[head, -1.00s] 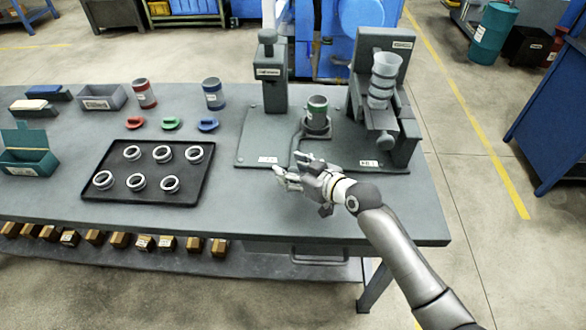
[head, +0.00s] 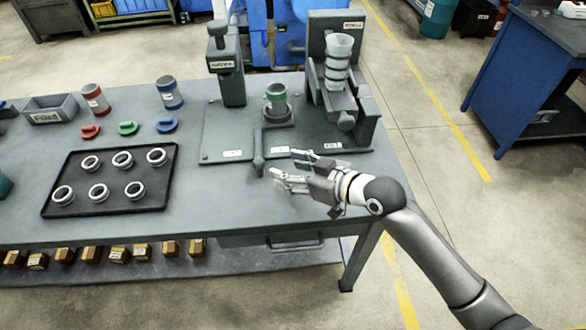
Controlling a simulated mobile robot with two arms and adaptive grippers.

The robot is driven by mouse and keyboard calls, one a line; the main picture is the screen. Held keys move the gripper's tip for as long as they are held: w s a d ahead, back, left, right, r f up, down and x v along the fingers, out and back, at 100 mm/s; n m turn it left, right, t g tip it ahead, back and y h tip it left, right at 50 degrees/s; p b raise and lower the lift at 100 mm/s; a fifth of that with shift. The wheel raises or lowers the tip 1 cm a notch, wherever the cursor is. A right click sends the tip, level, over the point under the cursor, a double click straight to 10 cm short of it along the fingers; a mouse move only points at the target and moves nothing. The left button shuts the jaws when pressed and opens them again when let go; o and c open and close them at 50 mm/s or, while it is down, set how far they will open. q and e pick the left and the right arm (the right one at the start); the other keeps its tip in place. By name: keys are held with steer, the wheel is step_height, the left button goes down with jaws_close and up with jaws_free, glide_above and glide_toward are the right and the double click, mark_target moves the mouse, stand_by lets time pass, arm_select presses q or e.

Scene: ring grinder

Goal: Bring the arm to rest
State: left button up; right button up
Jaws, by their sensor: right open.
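My right gripper (head: 283,171) is open and empty. It hovers over the front right part of the table (head: 220,205), in front of the machine's base plate. A lever handle (head: 258,163) stands just left of its fingertips, with a small gap that I cannot judge exactly. My right arm comes in from the lower right, across the table's right edge. My left gripper is not in the picture.
The grinder (head: 337,75) with a stacked clear cup stands at the back right. A press column (head: 226,70) and a green-banded cup (head: 275,98) stand beside it. A black tray (head: 110,208) of several rings lies left. Free table lies between tray and gripper.

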steer(key=shift+s, duration=0.15)
stand_by(0.4)
steer(key=shift+m+g+h, duration=0.4)
steer(key=shift+m+h, duration=0.1)
steer(key=shift+h, duration=0.3)
steer(key=s+f, duration=0.2)
steer(key=s+d+f, duration=0.1)
steer(key=s, duration=0.1)
steer(key=shift+s+d+f, duration=0.15)
steer(key=shift+s+f, duration=0.05)
steer(key=shift+f, duration=0.2)
steer(key=s+d+f+m+g+h, duration=0.3)
steer(key=s+d+f+h, duration=0.15)
steer(key=s+d, duration=0.5)
steer(key=s+d+f+m+g+h, duration=0.2)
steer(key=s+d+f+m+h, duration=0.4)
steer(key=s, duration=0.6)
step_height(320, 180, down, 24)
steer(key=n+g+y, duration=0.1)
steer(key=n+y, duration=0.1)
steer(key=n, duration=0.1)
steer(key=s+d+f+g, duration=0.1)
steer(key=s+d+f, duration=0.2)
steer(key=s+f, duration=1.3)
steer(key=shift+s+d+f, duration=0.15)
steer(key=shift+s+f, duration=0.05)
steer(key=shift+s, duration=0.75)
